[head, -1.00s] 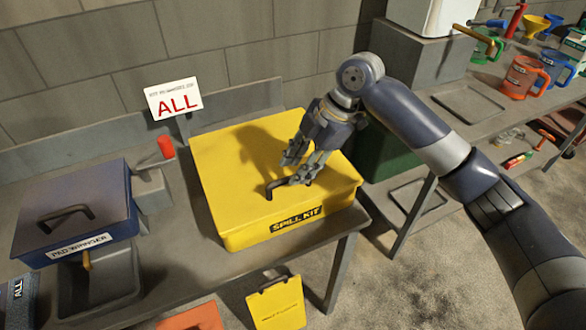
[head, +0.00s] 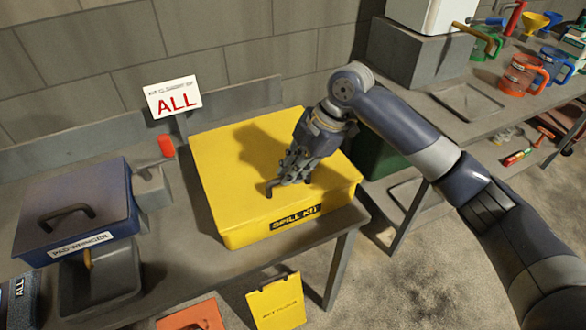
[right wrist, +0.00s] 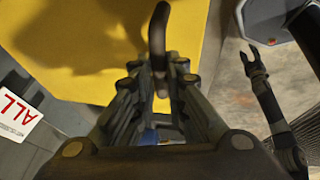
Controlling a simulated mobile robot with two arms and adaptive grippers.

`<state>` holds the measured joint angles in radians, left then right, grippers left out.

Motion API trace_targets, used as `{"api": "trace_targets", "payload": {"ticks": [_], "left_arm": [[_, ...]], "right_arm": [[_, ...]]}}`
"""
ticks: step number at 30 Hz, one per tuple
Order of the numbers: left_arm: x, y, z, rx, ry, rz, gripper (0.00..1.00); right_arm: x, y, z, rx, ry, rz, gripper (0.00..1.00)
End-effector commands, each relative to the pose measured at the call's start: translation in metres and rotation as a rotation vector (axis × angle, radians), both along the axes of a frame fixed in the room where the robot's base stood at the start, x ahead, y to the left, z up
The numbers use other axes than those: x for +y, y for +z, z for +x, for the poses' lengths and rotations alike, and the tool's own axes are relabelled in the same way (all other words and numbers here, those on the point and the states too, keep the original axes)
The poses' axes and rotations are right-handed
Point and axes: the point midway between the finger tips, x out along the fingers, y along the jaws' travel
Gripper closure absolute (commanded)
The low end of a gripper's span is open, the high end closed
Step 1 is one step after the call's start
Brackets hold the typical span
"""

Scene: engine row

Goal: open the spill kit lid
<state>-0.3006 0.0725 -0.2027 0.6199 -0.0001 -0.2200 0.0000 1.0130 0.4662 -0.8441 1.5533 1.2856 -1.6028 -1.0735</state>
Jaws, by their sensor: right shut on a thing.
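The yellow spill kit (head: 235,165) sits on the grey bench with its lid down and its label on the front face. Its dark handle (head: 273,188) stands near the front of the lid. My right gripper (head: 284,183) is at the handle and shut on it. In the right wrist view the handle (right wrist: 159,40) runs up from between the fingers (right wrist: 160,85), over the yellow lid (right wrist: 90,40). The fingers hide part of the handle.
A blue pad wringer (head: 85,205) stands on the bench to the left, with a red-tipped lever (head: 166,146) beside it. A sign reading ALL (head: 173,97) stands behind. A yellow clipboard (head: 277,303) hangs below the front edge. Another bench with jugs (head: 522,77) is at right.

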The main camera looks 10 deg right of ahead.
Motion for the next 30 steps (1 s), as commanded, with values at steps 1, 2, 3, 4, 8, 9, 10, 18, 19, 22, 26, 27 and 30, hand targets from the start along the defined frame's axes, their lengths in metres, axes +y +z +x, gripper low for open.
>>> {"api": "trace_targets", "payload": {"ticks": [1,2,3,4,8,9,10,18,19,22,26,27,30], "left_arm": [[0.001,0.004,0.000,0.000,0.000,0.001,0.60],[0.001,0.007,0.000,0.001,-0.001,0.001,0.60],[0.002,0.010,0.000,0.001,-0.001,0.002,0.60],[0.002,0.013,0.000,0.001,-0.001,0.002,0.60],[0.005,0.031,0.000,0.000,-0.002,0.005,0.60],[0.005,0.037,0.000,0.000,-0.001,0.006,0.60],[0.006,0.042,0.000,0.001,-0.001,0.006,0.60],[0.007,0.087,0.001,0.000,0.001,0.008,0.60],[0.007,0.091,0.001,0.000,0.001,0.008,0.60],[0.007,0.102,0.001,0.000,0.001,0.009,0.60],[0.008,0.113,0.001,-0.001,0.001,0.009,0.60],[0.007,0.116,0.001,-0.001,0.002,0.009,0.60],[0.008,0.121,0.001,-0.001,0.002,0.009,0.60]], "right_arm": [[0.000,0.006,0.001,-0.002,0.000,0.002,1.00],[0.000,0.008,0.002,-0.002,0.000,0.002,1.00],[0.001,0.013,0.003,-0.003,0.000,0.002,1.00],[0.001,0.016,0.003,-0.003,0.000,0.002,1.00],[0.003,0.036,0.009,-0.005,-0.001,0.004,1.00],[0.004,0.044,0.011,-0.005,-0.002,0.004,1.00],[0.004,0.050,0.013,-0.006,-0.003,0.005,1.00],[0.013,0.104,0.039,-0.010,-0.004,0.006,1.00],[0.014,0.110,0.042,-0.010,-0.003,0.006,1.00],[0.018,0.125,0.054,-0.010,-0.003,0.005,1.00],[0.022,0.140,0.067,-0.009,-0.004,0.004,1.00],[0.023,0.144,0.071,-0.007,-0.005,0.002,1.00],[0.025,0.152,0.079,-0.007,-0.004,0.001,1.00]]}}
